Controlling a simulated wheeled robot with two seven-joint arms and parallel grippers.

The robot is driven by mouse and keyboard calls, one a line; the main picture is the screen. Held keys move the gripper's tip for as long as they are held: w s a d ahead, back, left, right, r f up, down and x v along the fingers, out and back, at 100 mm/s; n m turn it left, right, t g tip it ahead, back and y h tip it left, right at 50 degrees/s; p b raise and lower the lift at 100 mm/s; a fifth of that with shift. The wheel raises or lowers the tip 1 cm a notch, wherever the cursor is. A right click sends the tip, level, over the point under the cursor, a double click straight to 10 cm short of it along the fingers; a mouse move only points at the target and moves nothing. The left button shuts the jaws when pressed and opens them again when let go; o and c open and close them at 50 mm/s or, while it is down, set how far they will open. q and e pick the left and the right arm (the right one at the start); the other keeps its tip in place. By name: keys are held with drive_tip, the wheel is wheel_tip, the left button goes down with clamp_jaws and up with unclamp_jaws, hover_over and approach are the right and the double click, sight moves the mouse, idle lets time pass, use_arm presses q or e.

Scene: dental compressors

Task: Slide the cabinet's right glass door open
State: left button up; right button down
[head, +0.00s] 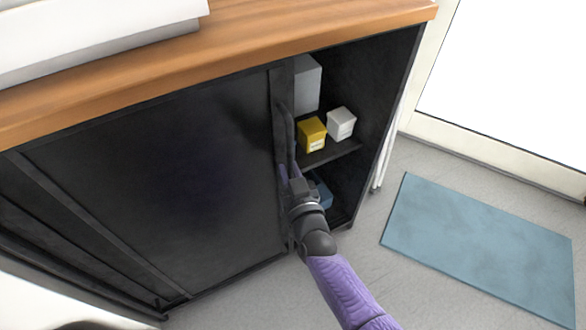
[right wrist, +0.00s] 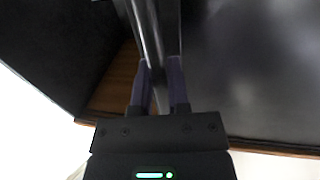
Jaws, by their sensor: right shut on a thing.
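The cabinet (head: 409,60) is black with a wooden top. Its right glass door (head: 180,160) is a dark panel, and an open gap to the right of it shows the shelves inside. A dark upright handle (head: 288,125) runs along the door's right edge. My left gripper is out of view.
Inside the gap are a yellow box (head: 312,135), a small white box (head: 341,124), a taller pale box (head: 307,84) and a blue item (head: 322,191) low down. A blue mat (head: 485,250) lies on the grey floor to the right. A white object (head: 95,35) stands on top.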

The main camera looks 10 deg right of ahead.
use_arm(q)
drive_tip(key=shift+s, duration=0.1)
use_arm(e)
drive_tip(key=shift+f, duration=0.1)
drive_tip(key=c, duration=0.6)
unclamp_jaws()
drive_tip(key=shift+c, duration=0.2)
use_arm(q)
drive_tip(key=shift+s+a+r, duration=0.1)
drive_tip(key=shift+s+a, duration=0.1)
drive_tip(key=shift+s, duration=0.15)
use_arm(e)
drive_tip(key=shift+s+d+p, duration=0.1)
drive_tip(key=shift+s+p, duration=0.25)
drive_tip(key=shift+s, duration=0.1)
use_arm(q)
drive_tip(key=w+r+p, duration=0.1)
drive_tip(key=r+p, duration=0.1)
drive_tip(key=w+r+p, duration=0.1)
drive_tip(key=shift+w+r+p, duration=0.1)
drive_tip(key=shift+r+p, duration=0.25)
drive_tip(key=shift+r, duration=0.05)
use_arm(e)
drive_tip(key=s+d, duration=0.1)
drive_tip(key=s, duration=0.8)
drive_tip(key=shift+d, duration=0.2)
